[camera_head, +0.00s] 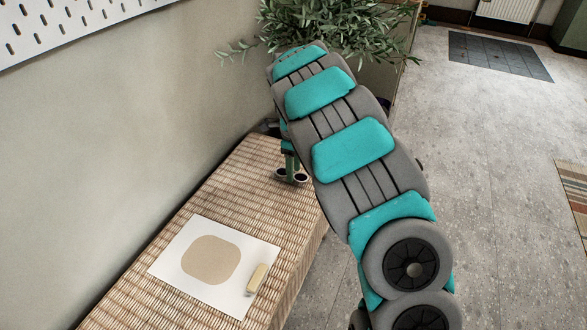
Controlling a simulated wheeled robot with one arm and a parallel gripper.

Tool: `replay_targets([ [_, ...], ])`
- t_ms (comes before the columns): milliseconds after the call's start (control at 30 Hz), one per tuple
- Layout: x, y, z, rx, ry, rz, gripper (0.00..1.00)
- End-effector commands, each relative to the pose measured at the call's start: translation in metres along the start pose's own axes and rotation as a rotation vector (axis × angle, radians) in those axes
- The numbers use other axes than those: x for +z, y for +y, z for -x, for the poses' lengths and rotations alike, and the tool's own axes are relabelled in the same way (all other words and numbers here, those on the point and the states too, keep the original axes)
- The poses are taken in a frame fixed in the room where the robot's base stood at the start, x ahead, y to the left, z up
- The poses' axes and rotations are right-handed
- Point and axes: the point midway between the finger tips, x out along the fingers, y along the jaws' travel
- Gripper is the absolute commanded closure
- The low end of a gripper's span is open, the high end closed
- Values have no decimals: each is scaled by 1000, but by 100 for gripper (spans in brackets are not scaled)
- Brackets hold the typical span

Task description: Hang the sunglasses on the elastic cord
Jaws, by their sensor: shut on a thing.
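My gripper (289,166) points down over the far part of the woven bench, partly hidden by my arm. It is shut on what look like the sunglasses (301,177), small dark lenses with pale rims at its fingertips. The sunglasses are just above or touching the bench top; I cannot tell which. I cannot make out the elastic cord in this view; my arm covers part of the bench's far end.
A white sheet with a beige rounded patch (164,268) lies on the near part of the bench (215,190). A small yellowish block (257,279) sits on its right side. A leafy plant (340,25) stands behind my arm. A perforated white panel (60,28) is on the wall.

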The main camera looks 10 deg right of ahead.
Motion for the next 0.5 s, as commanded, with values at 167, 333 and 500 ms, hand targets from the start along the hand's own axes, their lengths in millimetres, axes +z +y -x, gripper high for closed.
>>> replay_targets([
  [167, 0, 0, 12, -1, -1, 0, 100],
  [333, 0, 0, 25, 0, -1, 0, 100],
  [500, 0, 0, 37, 1, 0, 0, 100],
])
